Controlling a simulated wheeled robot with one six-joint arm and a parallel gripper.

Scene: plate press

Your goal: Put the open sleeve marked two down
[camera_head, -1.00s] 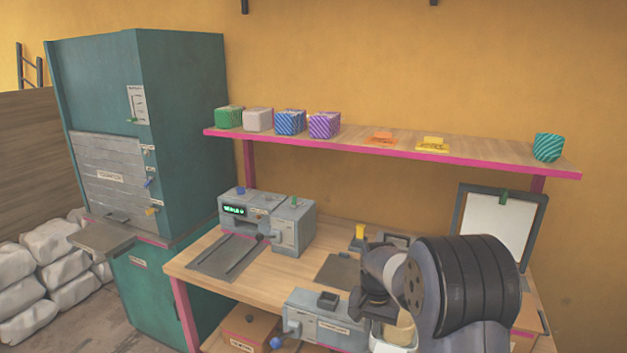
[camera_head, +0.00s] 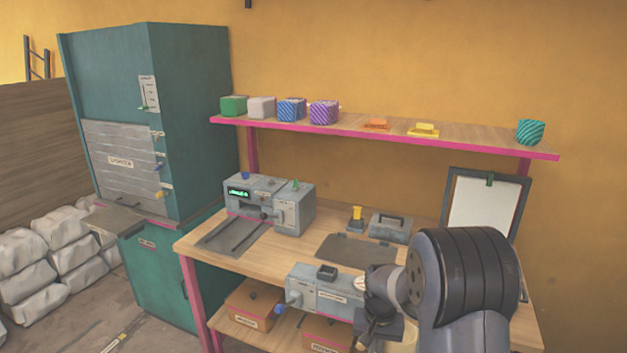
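No sleeve with a readable mark two shows. My gripper (camera_head: 374,328) is low in front of the bench, pointing down, partly covered by my own arm; I cannot see its fingertips or whether it holds anything. A cream rounded thing (camera_head: 402,338) shows just behind it, mostly hidden; I cannot tell what it is. The wooden bench (camera_head: 330,225) carries a grey machine (camera_head: 290,206) with a green display, and a dark flat plate (camera_head: 352,250). A second grey machine (camera_head: 318,290) with a blue knob sits at the front edge, left of my gripper.
A grey toolbox (camera_head: 390,227) and a clipboard (camera_head: 487,208) stand at the bench's back right. A teal cabinet (camera_head: 190,110) stands left.

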